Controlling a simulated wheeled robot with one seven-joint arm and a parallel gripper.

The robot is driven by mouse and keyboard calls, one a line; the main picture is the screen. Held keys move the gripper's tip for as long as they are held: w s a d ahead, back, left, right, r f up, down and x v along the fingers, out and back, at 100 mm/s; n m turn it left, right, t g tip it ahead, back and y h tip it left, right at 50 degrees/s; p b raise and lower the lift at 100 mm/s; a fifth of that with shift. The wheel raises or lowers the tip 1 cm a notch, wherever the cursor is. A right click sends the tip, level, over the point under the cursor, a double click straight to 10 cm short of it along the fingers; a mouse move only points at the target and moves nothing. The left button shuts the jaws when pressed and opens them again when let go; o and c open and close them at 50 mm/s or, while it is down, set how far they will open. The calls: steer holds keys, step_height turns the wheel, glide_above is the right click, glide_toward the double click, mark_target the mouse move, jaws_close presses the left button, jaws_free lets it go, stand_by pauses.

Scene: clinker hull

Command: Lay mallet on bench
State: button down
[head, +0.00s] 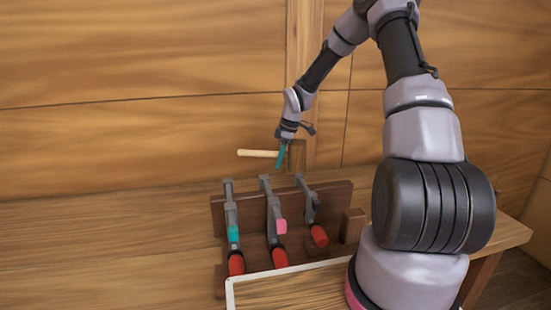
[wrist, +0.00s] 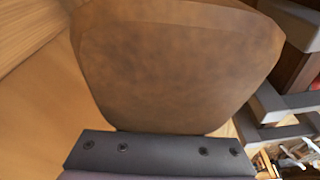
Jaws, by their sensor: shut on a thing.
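The mallet has a pale handle (head: 258,153) pointing left and a brown block head (head: 298,152) at its right end. It is held up in front of the plank wall, above and behind the clamp rack. My gripper (head: 282,153) has teal fingers and is shut on the mallet near its head, partly hiding it. In the wrist view the brown mallet head (wrist: 180,65) fills most of the picture, and the fingertips are hidden. A wooden top (head: 512,234) with a leg shows at the right behind my arm; I cannot tell whether it is the bench.
A dark wooden rack (head: 335,196) holds several clamps with red handles, below the mallet. A white-edged board (head: 300,286) lies in front. Bare planks (head: 110,240) extend at the left. The plank wall (head: 140,130) stands behind.

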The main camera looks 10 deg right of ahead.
steer(key=shift+s+d+f+x, duration=0.15)
steer(key=shift+d+x, duration=0.25)
steer(key=shift+x, duration=1.35)
steer(key=shift+s+d+f+x, duration=0.15)
steer(key=shift+d+x, duration=0.25)
steer(key=shift+x, duration=1.3)
steer(key=shift+s+d+x, duration=0.15)
steer(key=shift+d+x, duration=0.2)
steer(key=shift+x, duration=1.4)
steer(key=c, duration=0.6)
jaws_free()
steer(key=v, duration=1)
steer(key=shift+d+r, duration=0.1)
steer(key=shift+r, duration=0.3)
steer(key=shift+r, duration=0.1)
